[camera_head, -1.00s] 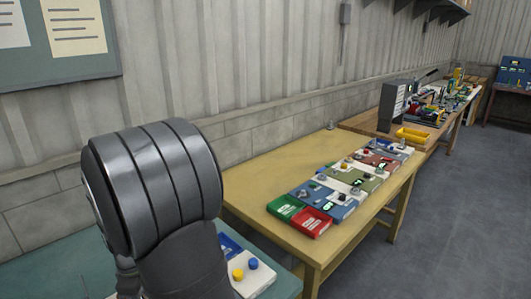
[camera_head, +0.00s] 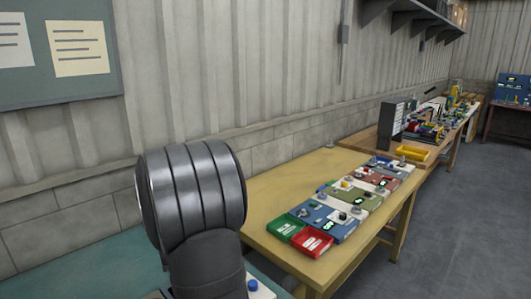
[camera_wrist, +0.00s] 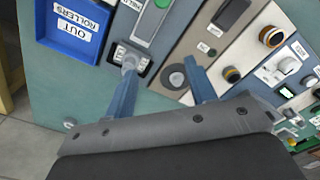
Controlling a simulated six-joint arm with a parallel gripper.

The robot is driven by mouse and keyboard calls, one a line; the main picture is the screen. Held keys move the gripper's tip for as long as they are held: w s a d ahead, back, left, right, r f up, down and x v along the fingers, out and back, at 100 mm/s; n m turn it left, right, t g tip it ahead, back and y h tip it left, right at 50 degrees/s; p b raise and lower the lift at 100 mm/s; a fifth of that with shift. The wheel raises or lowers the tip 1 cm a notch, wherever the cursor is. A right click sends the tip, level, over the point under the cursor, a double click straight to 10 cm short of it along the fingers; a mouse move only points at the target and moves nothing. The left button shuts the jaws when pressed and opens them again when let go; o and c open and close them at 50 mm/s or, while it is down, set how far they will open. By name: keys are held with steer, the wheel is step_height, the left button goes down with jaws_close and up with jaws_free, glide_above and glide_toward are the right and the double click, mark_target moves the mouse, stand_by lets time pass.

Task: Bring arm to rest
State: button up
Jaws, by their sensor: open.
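My gripper (camera_wrist: 160,66) shows in the wrist view with its two blue-grey fingers spread apart and nothing between them. Its fingers are over a row of panels on a teal bench top (camera_wrist: 50,100). The left fingertip overlaps a grey switch (camera_wrist: 130,56) in the picture, and the right one is near a round dark knob (camera_wrist: 177,79). I cannot tell whether either touches. In the head view only a dark rounded link of my arm shows, at the lower middle; the gripper is hidden there.
A blue tray labelled OUT ROLLERS (camera_wrist: 70,50) is left of the fingers. In the head view a wooden table (camera_head: 270,200) holds several panels, a green tray (camera_head: 287,226) and a red tray (camera_head: 312,241). A yellow tray (camera_head: 412,151) stands farther back. Grey floor is clear at right.

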steer(key=a+f, duration=0.2)
steer(key=a, duration=0.1)
steer(key=a+f, duration=0.2)
steer(key=a, duration=0.2)
steer(key=s+a+f, duration=0.1)
steer(key=a+f, duration=0.1)
steer(key=a, duration=0.1)
steer(key=shift+s+a+f, duration=0.1)
steer(key=shift+a+f, duration=0.05)
step_height(320, 180, down, 2)
steer(key=shift+a+f, duration=0.15)
steer(key=shift+f, duration=0.65)
steer(key=shift+r, duration=0.1)
steer(key=r, duration=0.4)
steer(key=shift+d, duration=0.35)
steer(key=w+d+r, duration=0.1)
steer(key=d+r, duration=0.5)
steer(key=d, duration=0.4)
steer(key=shift+s+a+r, duration=0.1)
steer(key=shift+s+r, duration=0.05)
steer(key=shift+s, duration=1)
steer(key=shift+s+r, duration=0.1)
steer(key=shift+s, duration=1)
steer(key=shift+w, duration=0.1)
